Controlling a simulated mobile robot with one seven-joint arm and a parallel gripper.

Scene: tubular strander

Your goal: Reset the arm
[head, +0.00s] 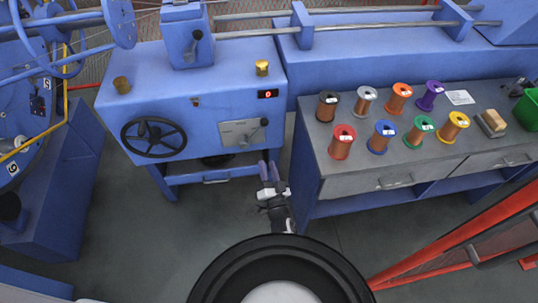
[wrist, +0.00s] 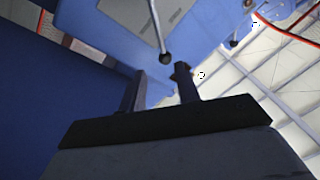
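My gripper (head: 269,171) is in the lower middle of the head view, low in the gap between the blue machine cabinet (head: 215,90) and the workbench. In the wrist view my gripper (wrist: 160,85) shows two dark fingers standing apart with nothing between them. The fingers point up toward the machine's grey lever plate (head: 243,132). A lever with a dark round knob (wrist: 166,58) hangs just beyond the fingertips in the wrist view, and I see no contact. My arm is partly hidden behind my own body at the bottom of the head view.
The workbench (head: 365,186) at the right carries several coloured wire spools, a wooden-topped brush (head: 492,122) and a green bin (head: 527,111). A black handwheel (head: 153,137) sticks out of the cabinet. A red frame (head: 455,235) stands at the lower right. Grey floor (head: 150,225) is clear at lower left.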

